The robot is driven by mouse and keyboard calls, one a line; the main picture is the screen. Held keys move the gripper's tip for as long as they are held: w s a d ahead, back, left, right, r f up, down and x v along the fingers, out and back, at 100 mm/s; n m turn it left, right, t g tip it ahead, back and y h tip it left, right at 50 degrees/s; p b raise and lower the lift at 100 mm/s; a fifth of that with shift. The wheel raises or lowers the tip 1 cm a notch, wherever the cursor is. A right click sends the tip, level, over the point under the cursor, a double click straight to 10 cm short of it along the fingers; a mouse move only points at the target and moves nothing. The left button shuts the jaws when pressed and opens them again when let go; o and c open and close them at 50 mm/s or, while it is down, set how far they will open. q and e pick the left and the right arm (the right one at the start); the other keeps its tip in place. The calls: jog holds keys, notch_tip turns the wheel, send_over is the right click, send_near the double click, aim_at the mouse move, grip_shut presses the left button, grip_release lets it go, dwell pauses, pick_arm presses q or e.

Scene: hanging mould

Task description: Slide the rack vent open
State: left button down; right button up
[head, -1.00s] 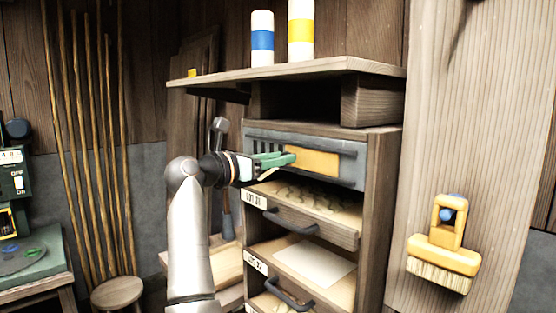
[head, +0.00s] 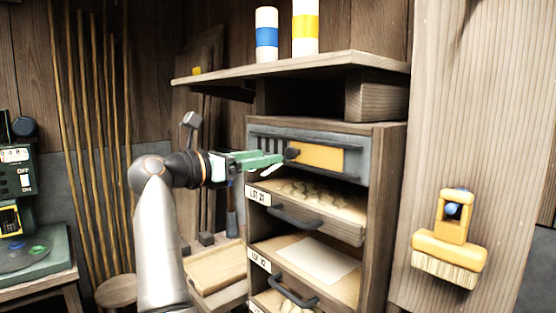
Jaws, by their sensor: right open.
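The rack vent (head: 358,168) is a grey panel at the top of the wooden rack. Its yellow slide plate (head: 322,159) covers the middle and right part, and dark slots (head: 272,144) show to the left of it. A dark round knob (head: 291,153) stands at the plate's left end. My right gripper (head: 268,162), with green fingers, is open and empty in front of the slots. Its fingertips are just left of and slightly below the knob, seemingly apart from it. The fingers hide the lower slots. My left gripper is out of view.
Below the vent, trays with dark handles (head: 297,222) stick out of the rack. A shelf (head: 300,66) above holds a blue-banded cylinder (head: 266,35) and a yellow-banded one (head: 305,28). A yellow brush (head: 448,243) hangs on the right post.

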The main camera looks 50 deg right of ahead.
jog(key=a, duration=0.6)
jog(key=shift+w+b, duration=0.3)
jog(key=shift+w, duration=0.05)
